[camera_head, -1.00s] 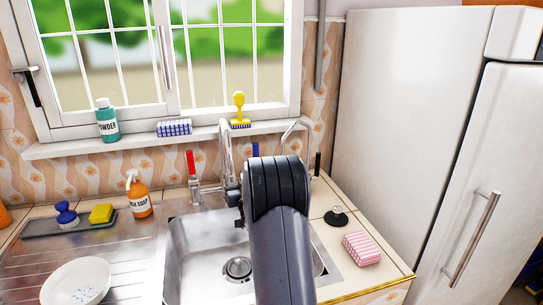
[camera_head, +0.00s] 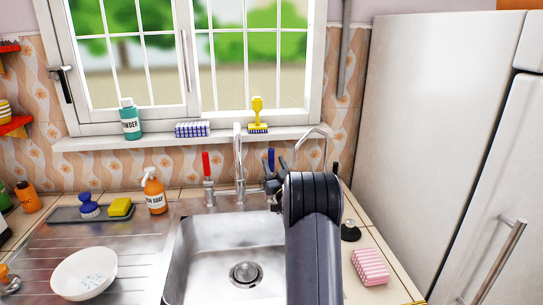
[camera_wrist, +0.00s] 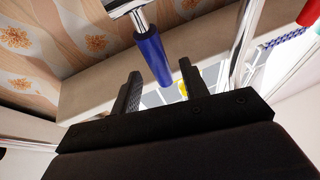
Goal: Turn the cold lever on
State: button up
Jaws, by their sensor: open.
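The cold lever is the blue handle (camera_head: 271,160) behind the sink, right of the tall tap spout (camera_head: 239,165). In the head view it stands roughly upright. My gripper (camera_head: 276,178) is right at it, with my dark arm hiding part of the area. In the wrist view the blue lever (camera_wrist: 153,55) shows between the two black fingers of my gripper (camera_wrist: 160,72), with room on both sides. The fingers are open, and I cannot tell contact with either one. The red lever (camera_head: 207,165) stands left of the spout.
The sink basin (camera_head: 205,260) lies below my arm. A second thin curved tap (camera_head: 316,132) is just right of the lever. A pink sponge (camera_head: 370,267) and black plug (camera_head: 350,231) lie on the right counter. The windowsill (camera_head: 160,138) is behind.

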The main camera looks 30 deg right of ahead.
aim_at(272, 160)
jog(key=shift+p+x, duration=0.3)
jog(key=shift+x, duration=1.4)
grip_shut()
